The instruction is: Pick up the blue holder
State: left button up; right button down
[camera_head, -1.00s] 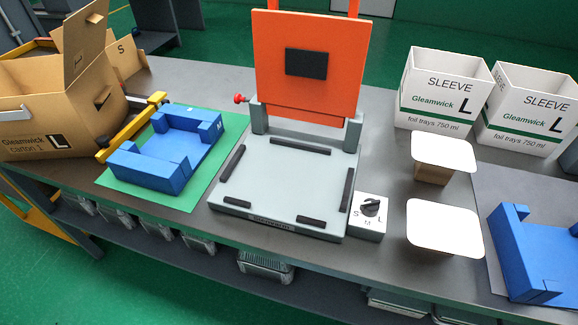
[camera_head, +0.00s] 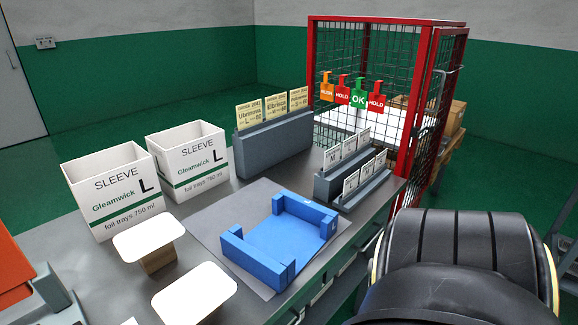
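A blue holder (camera_head: 307,211) sits on a grey mat (camera_head: 210,228) on the bench, in the middle of the head view. It is a low open tray with raised blocks and walls at its ends, and it looks empty. Neither of my grippers is in view. A black rounded part of my own arm fills the lower right and hides the floor there.
Two white sleeve boxes marked L (camera_head: 113,192) (camera_head: 188,160) stand behind left. Two white-topped stands (camera_head: 148,236) (camera_head: 195,295) are left of the holder. Grey card racks (camera_head: 273,150) (camera_head: 350,182) stand behind it. A red wire cage (camera_head: 417,100) rises at the back right.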

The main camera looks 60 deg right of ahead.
aim_at(277, 249)
jog(key=z, duration=1.95)
